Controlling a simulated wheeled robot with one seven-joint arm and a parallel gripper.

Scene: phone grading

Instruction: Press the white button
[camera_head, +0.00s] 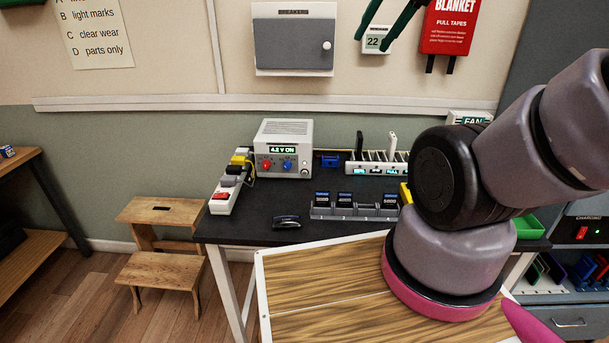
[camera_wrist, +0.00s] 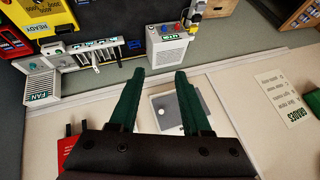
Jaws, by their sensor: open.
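My gripper (camera_head: 371,45) is open and empty, its two dark green fingers reaching down from the top edge of the head view in front of the wall. In the wrist view the spread fingers of my gripper (camera_wrist: 159,73) point toward the back of the bench.
A red BLANKET pouch (camera_head: 449,25) hangs right of the fingers. A wooden step stool (camera_head: 160,240) stands at left.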

